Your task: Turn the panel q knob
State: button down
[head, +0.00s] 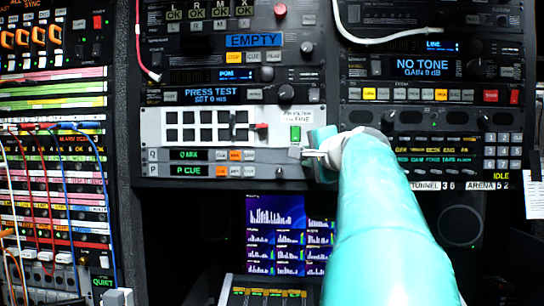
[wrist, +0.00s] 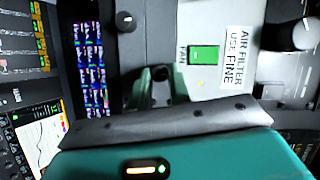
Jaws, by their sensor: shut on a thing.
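My gripper (head: 308,154) is at the right end of panel Q in the head view and covers that end. In the wrist view my gripper (wrist: 152,86) is shut on a small dark thing (wrist: 161,73) beside the green FAN switch. It appears to be the panel Q knob, mostly hidden between the fingers. Its pointer mark and angle cannot be seen.
A dark knob (wrist: 125,21) stands close by, apart from my fingers. The green switch (head: 296,133) and a white panel with black buttons (head: 152,128) sit just above. A lit monitor (head: 275,215) is below. Patch cables hang at the left.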

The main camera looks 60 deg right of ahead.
dwell(0.4)
jog(key=c, duration=1.3)
grip_release()
jog(key=shift+w+d, duration=0.1)
jog(key=shift+d, duration=0.05)
jog(key=shift+a, duration=0.2)
